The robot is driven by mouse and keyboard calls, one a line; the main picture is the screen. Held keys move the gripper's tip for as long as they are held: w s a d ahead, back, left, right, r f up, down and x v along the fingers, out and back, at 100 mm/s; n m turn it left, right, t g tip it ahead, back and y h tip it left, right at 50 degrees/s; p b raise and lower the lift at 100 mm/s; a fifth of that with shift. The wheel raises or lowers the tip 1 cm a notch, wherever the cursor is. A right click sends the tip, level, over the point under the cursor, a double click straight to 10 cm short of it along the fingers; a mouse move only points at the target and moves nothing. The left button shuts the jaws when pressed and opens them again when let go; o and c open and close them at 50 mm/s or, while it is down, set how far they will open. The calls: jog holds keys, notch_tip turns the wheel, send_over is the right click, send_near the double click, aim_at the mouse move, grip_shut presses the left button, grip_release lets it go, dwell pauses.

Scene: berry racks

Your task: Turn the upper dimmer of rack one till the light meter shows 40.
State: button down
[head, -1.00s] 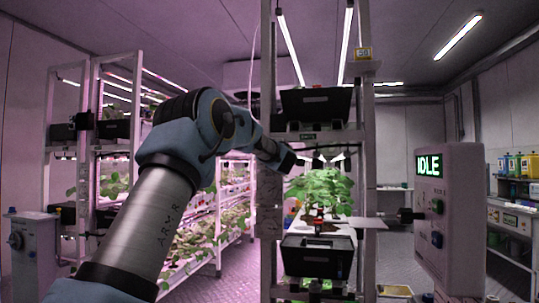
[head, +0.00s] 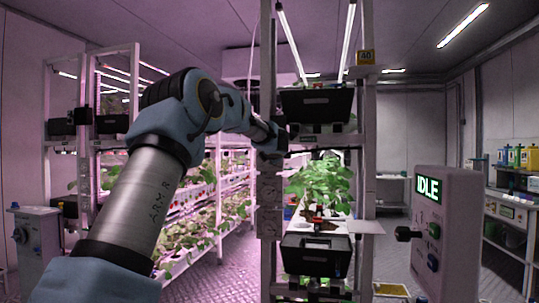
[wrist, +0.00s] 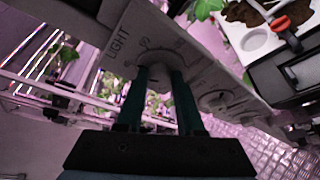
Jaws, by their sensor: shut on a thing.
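In the wrist view my gripper (wrist: 160,74) has its two dark green fingers shut on the upper dimmer (wrist: 158,66), a round knob on a pale panel marked LIGHT. The fingers hide much of the knob and its pointer. A second, lower dial (wrist: 214,100) sits further along the panel, clear of the fingers. In the head view my gripper is at the post of rack one (head: 268,225), and its fingertips are hidden.
A black crate (head: 317,104) sits on the upper shelf, another (head: 316,258) lower, with a leafy plant (head: 325,180) between. A control box (head: 446,225) showing IDLE stands at right. Planted racks (head: 100,150) stand at left. Some floor between the racks is clear.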

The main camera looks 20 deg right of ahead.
jog(key=shift+n, duration=0.4)
jog(key=c, duration=0.5)
grip_release()
jog(key=b+v, duration=0.1)
jog(key=v, duration=0.4)
jog(key=b+v, duration=0.2)
jog(key=v, duration=0.3)
jog(key=shift+s+a+r, duration=0.2)
jog(key=shift+s+a, duration=0.1)
jog(key=shift+s, duration=0.05)
